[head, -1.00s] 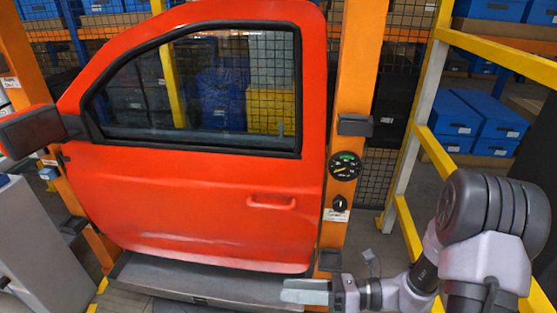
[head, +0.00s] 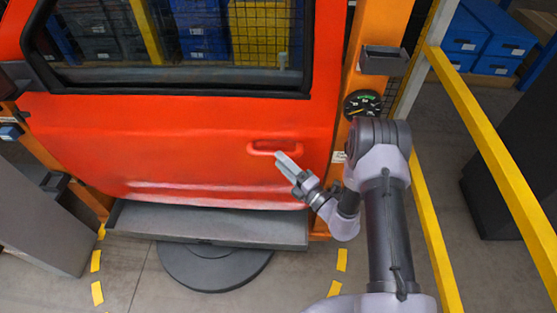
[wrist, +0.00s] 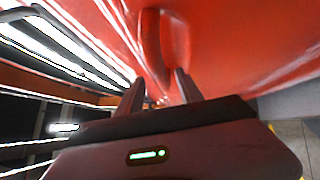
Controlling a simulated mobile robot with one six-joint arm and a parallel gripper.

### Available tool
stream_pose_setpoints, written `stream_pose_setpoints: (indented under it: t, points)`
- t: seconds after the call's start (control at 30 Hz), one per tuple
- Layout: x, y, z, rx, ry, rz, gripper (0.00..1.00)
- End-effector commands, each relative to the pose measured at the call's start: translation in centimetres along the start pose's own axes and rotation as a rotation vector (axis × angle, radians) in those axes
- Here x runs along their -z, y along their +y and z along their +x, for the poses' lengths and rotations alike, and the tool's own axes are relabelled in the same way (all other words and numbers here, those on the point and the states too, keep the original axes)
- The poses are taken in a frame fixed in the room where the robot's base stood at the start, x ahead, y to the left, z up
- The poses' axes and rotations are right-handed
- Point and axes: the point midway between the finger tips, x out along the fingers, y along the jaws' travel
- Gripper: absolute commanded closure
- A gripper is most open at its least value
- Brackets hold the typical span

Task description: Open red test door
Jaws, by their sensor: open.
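The red test door (head: 190,150) hangs in an orange frame and looks shut. Its red pull handle (head: 275,146) is on the right side of the panel, below the window. My gripper (head: 283,160) is just below the handle in the head view, its fingers pointing up and left at the door. In the wrist view my open gripper (wrist: 158,90) has its two fingers apart, with the handle (wrist: 165,45) ahead of and between the fingertips. I cannot tell whether the fingers touch the handle.
An orange post (head: 375,40) with a gauge (head: 362,104) stands right of the door. A yellow rail (head: 500,170) runs along the right. A grey step (head: 205,228) sits under the door, and a grey cabinet (head: 40,215) stands at left. The floor in front is open.

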Motion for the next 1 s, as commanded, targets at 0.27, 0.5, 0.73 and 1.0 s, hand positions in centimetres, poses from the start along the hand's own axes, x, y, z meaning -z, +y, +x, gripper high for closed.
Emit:
stream_pose_setpoints:
  t: [0.27, 0.5, 0.73, 1.0]
  points:
    - [0.0, 0.0, 2.2, 0.000, -0.001, 0.000, 0.57]
    - [0.0, 0.1, 2.1, 0.000, 0.000, 0.000, 0.65]
    - [0.0, 0.0, 2.1, 0.000, 0.000, -0.001, 1.00]
    - [0.0, 0.0, 2.1, 0.000, 0.000, -0.001, 1.00]
